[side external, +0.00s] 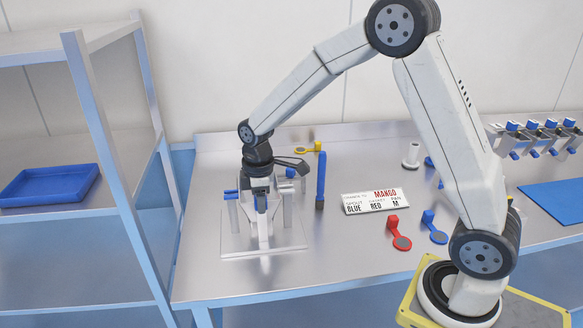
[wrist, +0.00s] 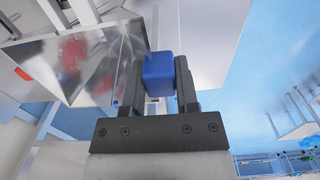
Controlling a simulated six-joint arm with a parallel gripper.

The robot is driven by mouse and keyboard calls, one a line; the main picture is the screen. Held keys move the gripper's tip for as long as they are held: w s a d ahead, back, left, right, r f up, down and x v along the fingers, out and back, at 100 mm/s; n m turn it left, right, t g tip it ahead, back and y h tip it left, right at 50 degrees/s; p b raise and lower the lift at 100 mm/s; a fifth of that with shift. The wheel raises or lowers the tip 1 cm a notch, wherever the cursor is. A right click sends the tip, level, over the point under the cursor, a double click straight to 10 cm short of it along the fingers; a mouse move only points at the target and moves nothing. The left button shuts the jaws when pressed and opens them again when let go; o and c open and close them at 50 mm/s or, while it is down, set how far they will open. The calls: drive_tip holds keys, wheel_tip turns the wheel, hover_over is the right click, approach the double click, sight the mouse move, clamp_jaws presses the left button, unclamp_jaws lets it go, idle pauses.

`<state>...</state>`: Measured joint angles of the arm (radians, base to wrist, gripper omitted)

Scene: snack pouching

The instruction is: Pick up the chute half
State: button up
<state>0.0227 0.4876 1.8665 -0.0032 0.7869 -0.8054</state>
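My gripper (side external: 261,203) points down over the clear stand at the left of the bench. In the wrist view its two dark fingers (wrist: 160,85) sit close against both sides of a blue block (wrist: 159,70), with no clear gap. The block looks like the grip tab of the chute half, a shiny bent metal sheet (wrist: 92,68) beside the fingers at left; their join is hidden. In the side view the pale metal (side external: 265,232) under my gripper is partly hidden, and I cannot tell whether it is lifted.
A blue upright tool (side external: 321,180) stands just right of the stand. A label card (side external: 374,201), a red part (side external: 398,234) and a blue part (side external: 433,228) lie further right. A yellow part (side external: 308,149) lies behind. A shelf with a blue tray (side external: 48,185) is at left.

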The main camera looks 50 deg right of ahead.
clamp_jaws()
idle(1.1)
